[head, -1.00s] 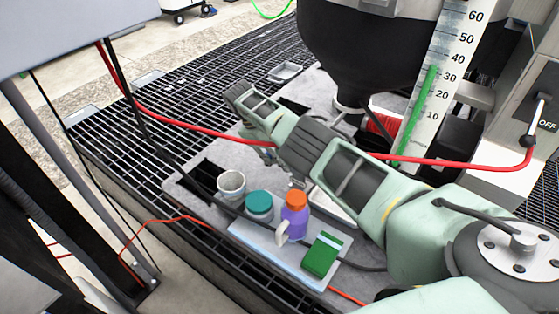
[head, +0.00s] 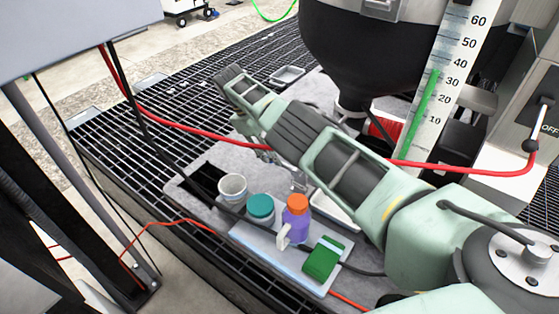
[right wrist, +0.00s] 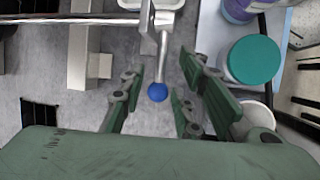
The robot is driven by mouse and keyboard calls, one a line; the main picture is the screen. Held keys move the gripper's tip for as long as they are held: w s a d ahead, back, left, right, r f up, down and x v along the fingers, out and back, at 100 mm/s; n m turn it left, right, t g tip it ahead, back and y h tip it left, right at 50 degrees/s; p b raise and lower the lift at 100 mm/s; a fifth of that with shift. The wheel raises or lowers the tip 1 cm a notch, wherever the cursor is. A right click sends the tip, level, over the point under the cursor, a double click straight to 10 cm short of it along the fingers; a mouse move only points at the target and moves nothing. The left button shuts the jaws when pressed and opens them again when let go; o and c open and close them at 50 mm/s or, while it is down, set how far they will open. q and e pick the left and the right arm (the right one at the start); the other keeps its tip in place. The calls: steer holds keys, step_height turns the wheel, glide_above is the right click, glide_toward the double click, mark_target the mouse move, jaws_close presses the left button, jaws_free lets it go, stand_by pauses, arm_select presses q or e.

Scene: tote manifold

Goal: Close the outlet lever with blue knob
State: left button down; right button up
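The blue knob (right wrist: 157,92) is at the end of the outlet lever (right wrist: 162,62) in the right wrist view. The metal lever runs from the valve (right wrist: 160,18) at the top of that view toward my gripper. My right gripper (right wrist: 161,70) is open, its green fingers apart on either side of the lever and knob. I cannot tell whether a finger touches them. In the head view my right arm reaches in from the right across the hopper's (head: 355,70) lower end and hides the knob. My left gripper is not in view.
A teal-lidded jar (head: 260,206), an orange-capped purple bottle (head: 296,215), a white cup (head: 232,186) and a green box (head: 323,258) stand near my right arm. A red cable (head: 185,129) passes behind the arm. A level gauge (head: 440,90) stands at right.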

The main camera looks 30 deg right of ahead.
steer(key=shift+v, duration=0.9)
steer(key=shift+r, duration=0.1)
